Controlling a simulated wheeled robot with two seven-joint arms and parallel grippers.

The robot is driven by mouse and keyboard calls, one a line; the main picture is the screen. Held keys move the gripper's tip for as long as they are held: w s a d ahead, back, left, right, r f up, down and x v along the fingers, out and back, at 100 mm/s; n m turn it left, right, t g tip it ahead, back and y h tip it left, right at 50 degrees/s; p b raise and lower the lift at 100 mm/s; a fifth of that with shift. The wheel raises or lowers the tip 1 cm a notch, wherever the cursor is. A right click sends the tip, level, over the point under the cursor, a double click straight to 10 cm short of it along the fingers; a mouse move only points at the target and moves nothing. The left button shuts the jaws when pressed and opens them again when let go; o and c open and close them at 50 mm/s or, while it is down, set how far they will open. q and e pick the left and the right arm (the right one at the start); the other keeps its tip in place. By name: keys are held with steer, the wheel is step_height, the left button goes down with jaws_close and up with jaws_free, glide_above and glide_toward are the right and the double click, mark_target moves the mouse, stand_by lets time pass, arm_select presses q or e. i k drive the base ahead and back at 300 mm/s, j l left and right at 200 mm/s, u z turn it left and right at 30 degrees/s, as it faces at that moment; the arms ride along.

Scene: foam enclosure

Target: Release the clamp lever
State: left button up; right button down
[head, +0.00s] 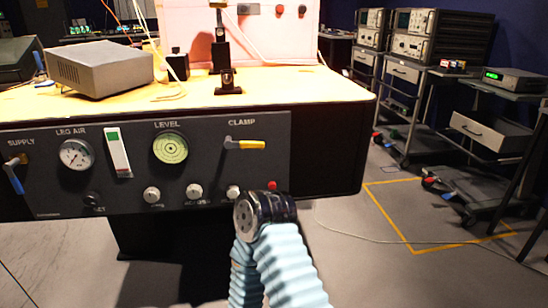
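The clamp lever (250,144) is on the dark front panel (215,172) of the bench, under the label CLAMP. It has a yellow grip and lies nearly horizontal, pointing right from its pivot at the left. Nothing touches it in the picture. A black joint with light blue ribbed sleeves, part of my own arm, stands below and slightly right of the lever, in front of the panel's lower right corner. No gripper fingers show, so neither gripper can be seen.
The panel also carries a blue-handled supply lever (14,176), a LEG AIR gauge (75,154), a LEVEL dial (170,148), several knobs and a red button (272,185). A grey box (100,68) sits on the bench top. Equipment carts stand at right beyond open floor.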

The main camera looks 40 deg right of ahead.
mark_target(228, 144)
steer(key=l, duration=0.65)
steer(key=k+l+u, duration=0.1)
steer(key=l, duration=0.5)
